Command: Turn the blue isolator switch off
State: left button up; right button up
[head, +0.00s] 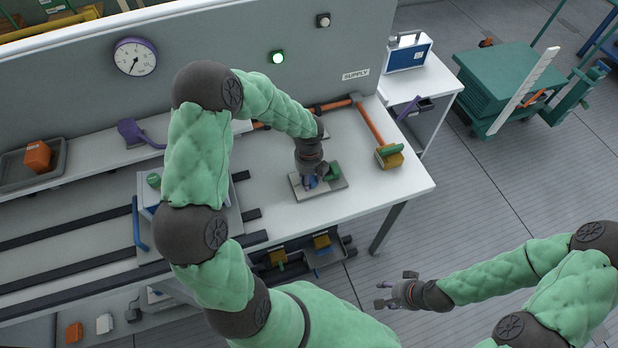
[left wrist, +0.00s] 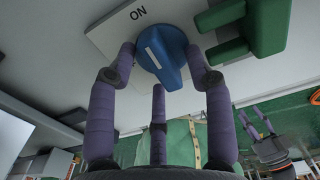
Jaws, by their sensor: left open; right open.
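The blue isolator switch (left wrist: 160,55) is a round knob with a white line and a narrow grip, on a light plate (left wrist: 110,42) marked ON. In the left wrist view two purple fingers of my left gripper (left wrist: 165,75) stand on either side of the knob, with a third finger below it. The gripper is open; whether the fingers touch the knob I cannot tell. In the head view my left gripper (head: 312,178) is over the plate (head: 332,190) on the bench, largely hiding the switch. My right gripper (head: 388,292) is open and empty above the floor, right of the bench.
An orange-handled tool (head: 372,122) with a yellow-green head lies behind. Dark rails (head: 60,235) cross the bench's left.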

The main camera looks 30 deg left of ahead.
pick_arm(q)
grip_shut()
jog(key=shift+n, duration=0.3)
jog(key=n, duration=0.3)
jog(key=shift+d, duration=0.15)
jog(key=n, duration=0.4)
jog(key=shift+w+d+n, duration=0.1)
jog(key=shift+w+n, duration=0.05)
jog(key=shift+n, duration=0.15)
jog(key=n+b, duration=0.1)
jog(key=n, duration=0.4)
jog(key=shift+w+d, duration=0.1)
jog(key=shift+w, duration=0.05)
jog(key=n+b, duration=0.1)
jog(key=n, duration=0.3)
jog(key=shift+w, duration=0.15)
jog(key=shift+n, duration=0.4)
